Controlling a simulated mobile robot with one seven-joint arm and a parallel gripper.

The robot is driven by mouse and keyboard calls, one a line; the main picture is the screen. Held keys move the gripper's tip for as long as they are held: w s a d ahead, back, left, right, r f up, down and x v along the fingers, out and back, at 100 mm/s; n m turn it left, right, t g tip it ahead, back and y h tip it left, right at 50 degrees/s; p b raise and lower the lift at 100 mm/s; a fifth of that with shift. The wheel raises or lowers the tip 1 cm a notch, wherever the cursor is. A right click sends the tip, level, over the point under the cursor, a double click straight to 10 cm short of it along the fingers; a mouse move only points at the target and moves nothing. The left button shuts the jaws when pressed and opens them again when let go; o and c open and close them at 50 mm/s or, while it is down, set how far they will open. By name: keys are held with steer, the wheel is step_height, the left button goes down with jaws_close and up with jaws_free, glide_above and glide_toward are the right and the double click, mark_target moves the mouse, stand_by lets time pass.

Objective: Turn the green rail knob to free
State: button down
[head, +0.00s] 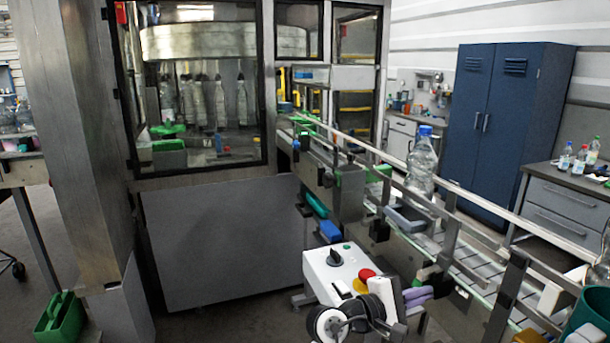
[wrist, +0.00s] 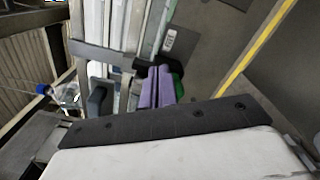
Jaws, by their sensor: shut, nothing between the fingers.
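My gripper (head: 427,293) is at the conveyor's near side, low in the head view, with its purple fingers together and nothing visible between them. In the wrist view the fingers (wrist: 154,76) reach up to a dark clamp on the rail. A green knob (wrist: 177,84) shows partly behind the fingers, to their right; much of it is hidden. In the head view a small green part (head: 426,271), seemingly this knob, sits on the rail bracket just above my fingers. I cannot tell whether the fingers touch it, nor its turned position.
The conveyor (head: 475,268) with metal guide rails (head: 500,213) runs to the lower right. A clear bottle (head: 422,170) with a blue cap stands on it. A white control box (head: 330,270) with a red button stands left of my gripper. A blue cabinet (head: 505,130) stands behind.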

steer(key=shift+w+a+r, duration=0.25)
steer(key=shift+w+r, duration=0.2)
stand_by(0.4)
steer(key=shift+s+d+r, duration=0.1)
steer(key=shift+s+r, duration=0.05)
steer(key=shift+r, duration=0.15)
steer(key=v, duration=0.6)
stand_by(0.4)
